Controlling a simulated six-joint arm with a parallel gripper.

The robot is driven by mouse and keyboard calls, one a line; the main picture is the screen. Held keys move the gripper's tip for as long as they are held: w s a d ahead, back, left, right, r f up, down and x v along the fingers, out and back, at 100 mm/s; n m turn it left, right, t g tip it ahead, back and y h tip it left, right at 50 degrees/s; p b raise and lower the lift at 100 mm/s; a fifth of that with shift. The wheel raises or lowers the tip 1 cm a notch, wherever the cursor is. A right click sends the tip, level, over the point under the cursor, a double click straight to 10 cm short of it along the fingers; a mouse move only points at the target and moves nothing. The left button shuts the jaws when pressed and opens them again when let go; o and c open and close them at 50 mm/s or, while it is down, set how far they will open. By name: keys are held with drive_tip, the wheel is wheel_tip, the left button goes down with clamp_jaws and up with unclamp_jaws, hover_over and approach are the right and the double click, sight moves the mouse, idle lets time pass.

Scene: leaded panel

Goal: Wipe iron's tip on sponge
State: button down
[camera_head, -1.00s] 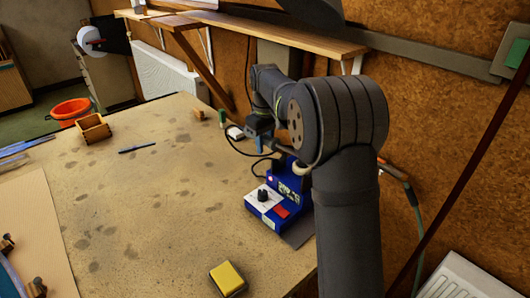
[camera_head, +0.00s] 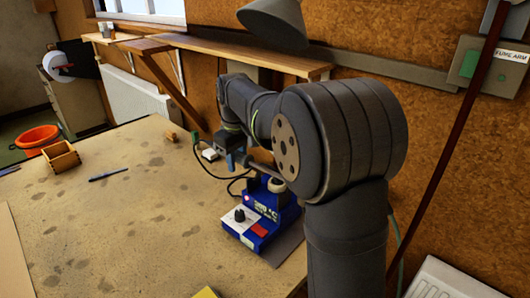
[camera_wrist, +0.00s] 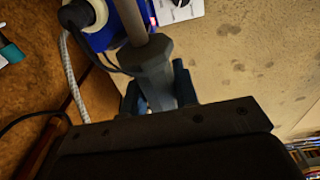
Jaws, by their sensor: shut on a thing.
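My gripper (camera_wrist: 158,92) is shut on the soldering iron (camera_wrist: 153,68), whose grey-blue handle sits between the blue fingers in the wrist view. A grey shaft runs from the handle past the top edge, so the tip is out of view. In the head view my gripper (camera_head: 234,160) is above and behind the blue soldering station (camera_head: 262,215), and the iron is hard to make out there. The yellow sponge (camera_head: 206,293) shows only as a corner at the bottom edge of the head view, well apart from the gripper.
A dark cable loops beside the station. A wooden shelf (camera_head: 240,55) runs along the wall behind. The bench left of the station is mostly clear.

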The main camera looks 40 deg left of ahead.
drive_tip(key=s+a+f+y, duration=0.1)
drive_tip(key=s+a+f, duration=0.1)
drive_tip(key=s, duration=1.1)
drive_tip(key=s+a+f+y, duration=0.1)
drive_tip(key=s+a+f, duration=0.15)
drive_tip(key=s, duration=1.15)
drive_tip(key=shift+g, duration=0.3)
drive_tip(key=shift+w+f, duration=0.15)
drive_tip(key=shift+f, duration=0.9)
drive_tip(key=shift+w+f, duration=0.1)
drive_tip(key=shift+f, duration=1.5)
drive_tip(key=shift+a, duration=0.15)
